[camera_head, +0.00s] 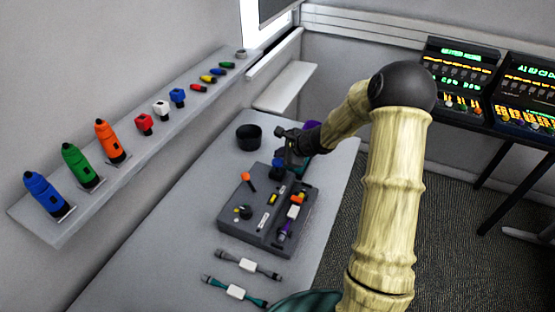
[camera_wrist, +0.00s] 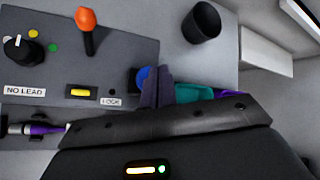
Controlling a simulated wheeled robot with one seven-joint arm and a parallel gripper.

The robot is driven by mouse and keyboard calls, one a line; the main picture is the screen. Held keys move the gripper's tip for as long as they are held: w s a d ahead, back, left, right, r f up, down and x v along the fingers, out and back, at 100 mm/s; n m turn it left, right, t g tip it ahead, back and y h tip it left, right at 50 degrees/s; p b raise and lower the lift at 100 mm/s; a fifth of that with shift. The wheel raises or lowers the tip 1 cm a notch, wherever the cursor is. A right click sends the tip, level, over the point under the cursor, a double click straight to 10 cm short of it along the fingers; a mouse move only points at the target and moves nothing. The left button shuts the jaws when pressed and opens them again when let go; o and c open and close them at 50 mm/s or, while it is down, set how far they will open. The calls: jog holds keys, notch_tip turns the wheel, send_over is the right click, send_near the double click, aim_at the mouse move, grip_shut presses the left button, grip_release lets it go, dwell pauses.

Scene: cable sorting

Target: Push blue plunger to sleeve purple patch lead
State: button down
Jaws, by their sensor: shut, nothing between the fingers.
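The blue plunger (camera_head: 279,164) stands at the far end of the grey machine (camera_head: 238,222). In the wrist view the plunger (camera_wrist: 143,77) shows as a blue cap just left of the fingertips, partly hidden by them. My gripper (camera_head: 291,165) is shut and empty, pointing down close beside the plunger; I cannot tell whether they touch. In the wrist view its fingers (camera_wrist: 158,74) are together. The purple patch lead (camera_head: 284,229) lies in the slot along the machine's right side. Its purple end (camera_wrist: 42,129) shows at the lower left in the wrist view.
An orange-topped lever (camera_head: 249,181) and a black knob (camera_head: 245,212) rise from the machine. A black cup (camera_head: 248,137) stands behind it. A grey lead (camera_head: 249,264) and a teal lead (camera_head: 235,291) lie in front. Bottles line the left shelf (camera_head: 125,165).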

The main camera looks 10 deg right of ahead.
aim_at(280, 163)
jog(key=shift+r, duration=0.1)
notch_tip(280, 163, up, 6)
jog(key=p, duration=0.4)
dwell(0.5)
dwell(0.6)
jog(key=s+r+n+g+h, duration=0.2)
jog(key=s+r+n, duration=0.1)
jog(key=s+n, duration=0.7)
jog(key=s+r+n+g+h, duration=0.2)
jog(key=s+n, duration=0.7)
jog(key=s, duration=0.9)
jog(key=shift+s+a+r+n+g+h, duration=0.35)
jog(key=shift+a+r+n+g+h, duration=0.1)
jog(key=shift+h, duration=0.25)
